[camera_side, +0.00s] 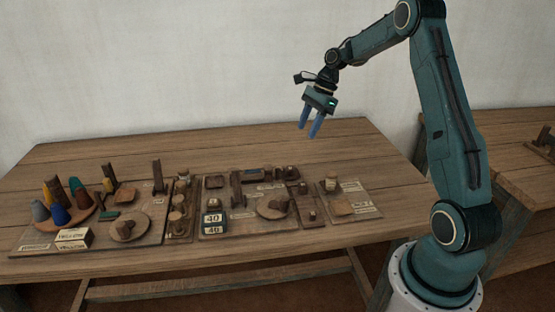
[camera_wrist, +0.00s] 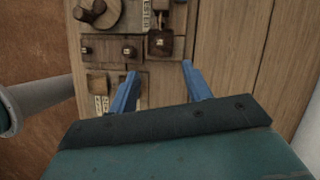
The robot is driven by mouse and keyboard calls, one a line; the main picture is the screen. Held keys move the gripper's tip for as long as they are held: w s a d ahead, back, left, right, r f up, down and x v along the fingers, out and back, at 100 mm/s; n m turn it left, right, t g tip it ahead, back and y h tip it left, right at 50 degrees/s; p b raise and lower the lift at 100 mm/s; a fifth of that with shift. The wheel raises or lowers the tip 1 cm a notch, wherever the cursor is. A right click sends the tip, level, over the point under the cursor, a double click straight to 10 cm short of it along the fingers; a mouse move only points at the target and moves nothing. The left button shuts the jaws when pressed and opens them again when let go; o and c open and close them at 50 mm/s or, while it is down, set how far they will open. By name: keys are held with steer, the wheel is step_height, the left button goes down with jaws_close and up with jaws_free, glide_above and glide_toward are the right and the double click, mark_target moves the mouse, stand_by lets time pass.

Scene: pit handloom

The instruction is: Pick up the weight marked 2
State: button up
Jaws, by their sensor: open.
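A narrow wooden tray (camera_side: 303,198) near the right part of the table holds small dark weights. In the wrist view a larger weight (camera_wrist: 160,42) sits at its right end. A smaller weight (camera_wrist: 128,50) is in the middle and another small weight (camera_wrist: 87,50) is to the left. Their markings are too small to read, so I cannot tell which one is marked 2. My gripper (camera_side: 307,132) is open and empty, high above the back of the table. Its blue fingers also show in the wrist view (camera_wrist: 160,70), apart from everything.
A board with a jar and a block (camera_side: 340,208) lies right of the tray. A board with a round wooden disc (camera_side: 273,207) and a counter showing 40 (camera_side: 212,223) lies left. Coloured cones (camera_side: 60,214) stand far left. The table's back (camera_side: 230,148) is clear.

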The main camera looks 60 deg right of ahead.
glide_above(291, 168)
steer(key=s+d, duration=0.1)
steer(key=d, duration=0.1)
steer(key=shift+d+f, duration=0.1)
steer(key=shift+f, duration=3.9)
steer(key=shift+f, duration=0.1)
steer(key=shift+x, duration=2.5)
